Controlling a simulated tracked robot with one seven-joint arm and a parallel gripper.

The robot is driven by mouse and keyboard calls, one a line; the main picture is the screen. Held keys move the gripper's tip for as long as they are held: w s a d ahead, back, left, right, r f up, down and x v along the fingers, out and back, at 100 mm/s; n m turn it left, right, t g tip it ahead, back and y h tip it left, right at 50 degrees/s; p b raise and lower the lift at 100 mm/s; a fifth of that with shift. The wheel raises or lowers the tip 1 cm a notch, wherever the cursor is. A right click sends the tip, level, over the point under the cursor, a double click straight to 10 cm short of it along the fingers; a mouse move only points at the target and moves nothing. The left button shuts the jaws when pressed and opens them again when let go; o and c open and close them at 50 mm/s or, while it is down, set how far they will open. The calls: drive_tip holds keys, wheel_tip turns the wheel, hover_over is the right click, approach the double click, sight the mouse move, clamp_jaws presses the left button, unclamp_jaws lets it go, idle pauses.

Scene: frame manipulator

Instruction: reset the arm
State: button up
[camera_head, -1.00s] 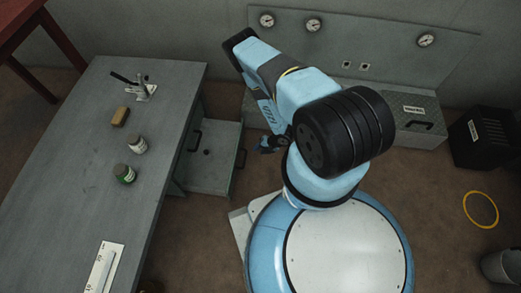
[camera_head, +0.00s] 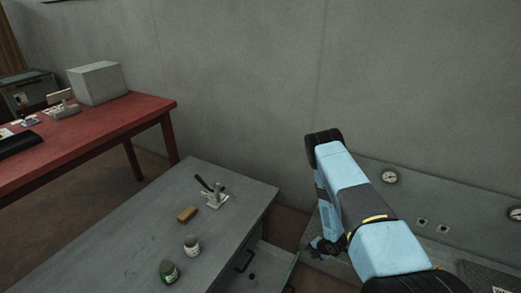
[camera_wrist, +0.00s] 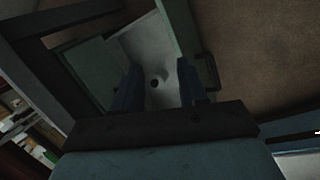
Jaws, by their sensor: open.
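My gripper (camera_head: 325,247) hangs at the end of my blue arm, right of the grey desk, and looks small and dark in the head view. In the wrist view, its two blue fingers (camera_wrist: 160,85) stand apart with nothing held between them. Beyond them is an open drawer (camera_wrist: 138,45), with a small dark round spot inside that I cannot identify. The fingers appear above the drawer and apart from it.
The grey desk (camera_head: 120,225) bears a stapler-like tool (camera_head: 214,197), a tan block (camera_head: 187,214) and two jars (camera_head: 191,245). The desk's drawer (camera_head: 268,262) stands open near my gripper. A red table (camera_head: 90,130) stands at the left. A gauge panel (camera_head: 410,205) is behind my arm.

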drive_tip(key=w+d+r+m+t+h, duration=0.1)
drive_tip(key=w+r+m, duration=0.1)
drive_tip(key=w+r, duration=0.4)
drive_tip(key=w+r+m+h, duration=0.1)
drive_tip(key=w+r+m, duration=0.15)
drive_tip(key=r, duration=0.65)
wheel_tip(320, 180, up, 37)
drive_tip(key=w+d+m+t+h, duration=0.1)
drive_tip(key=d+m+h, duration=0.2)
drive_tip(key=m, duration=0.6)
drive_tip(key=s+a+r+m, duration=0.1)
drive_tip(key=s+r+m, duration=0.2)
drive_tip(key=s+r, duration=0.6)
drive_tip(key=s+r+m, duration=0.4)
drive_tip(key=s+r, duration=0.3)
drive_tip(key=r, duration=0.4)
drive_tip(key=s+a+r+m, duration=0.2)
drive_tip(key=s+r+m, duration=0.1)
drive_tip(key=s, duration=0.9)
drive_tip(key=s+a+r+m+g+y, duration=0.1)
drive_tip(key=s+r, duration=0.4)
drive_tip(key=s, duration=0.7)
drive_tip(key=shift+a+m, duration=0.5)
drive_tip(key=shift+m, duration=0.65)
